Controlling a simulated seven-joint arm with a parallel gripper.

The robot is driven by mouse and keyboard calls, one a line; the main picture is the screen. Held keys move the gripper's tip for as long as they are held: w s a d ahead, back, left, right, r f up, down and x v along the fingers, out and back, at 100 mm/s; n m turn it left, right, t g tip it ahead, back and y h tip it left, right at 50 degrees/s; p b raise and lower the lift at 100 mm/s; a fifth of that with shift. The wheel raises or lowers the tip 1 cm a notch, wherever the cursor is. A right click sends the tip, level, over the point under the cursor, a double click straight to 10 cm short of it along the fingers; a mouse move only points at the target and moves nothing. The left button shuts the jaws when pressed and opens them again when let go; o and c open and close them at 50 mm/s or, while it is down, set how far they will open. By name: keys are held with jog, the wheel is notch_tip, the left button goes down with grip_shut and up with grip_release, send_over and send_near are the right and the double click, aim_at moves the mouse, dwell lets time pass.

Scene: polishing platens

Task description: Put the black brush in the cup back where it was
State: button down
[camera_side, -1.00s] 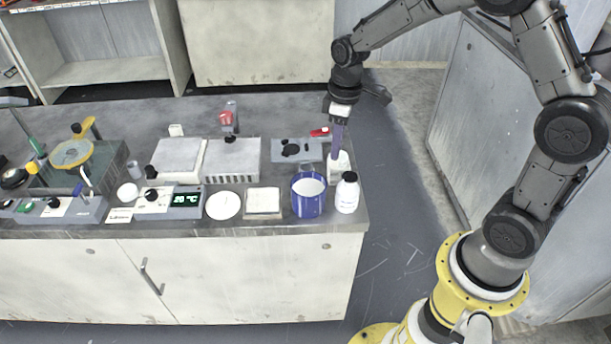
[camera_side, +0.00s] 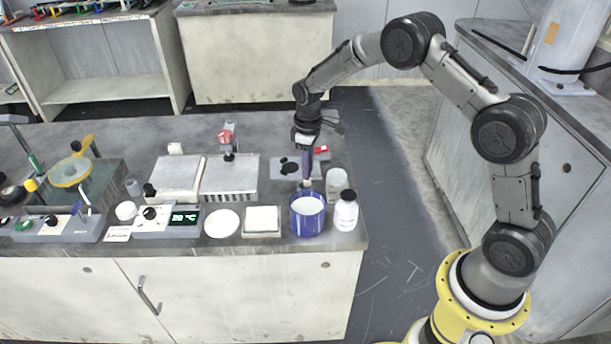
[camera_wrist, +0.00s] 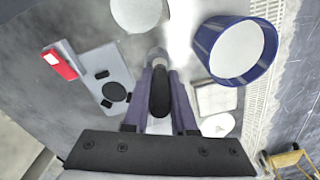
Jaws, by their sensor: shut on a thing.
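My gripper (camera_side: 307,178) has purple fingers and points down, just behind and above the blue cup (camera_side: 307,222) in the side view. In the wrist view my gripper (camera_wrist: 161,85) is shut on the black brush (camera_wrist: 160,98), whose dark rounded end shows between the fingers. A pale part shows just beyond it. The rest of the brush is hidden or too small to make out in the side view. The blue cup also shows in the wrist view (camera_wrist: 207,40), upper right of the fingers, with a white interior.
A white bottle with a black cap (camera_side: 346,213) stands right of the blue cup, and a pale jar (camera_side: 335,178) stands behind it. A white square block (camera_side: 262,221) and white disc (camera_side: 221,223) lie left. A grey plate (camera_side: 279,172) lies behind.

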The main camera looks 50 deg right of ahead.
jog(key=shift+w+f, duration=0.3)
jog(key=shift+f, duration=0.05)
jog(key=shift+w+f, duration=0.15)
jog(key=shift+f, duration=1.55)
jog(key=shift+f, duration=0.15)
jog(key=c, duration=0.7)
grip_release()
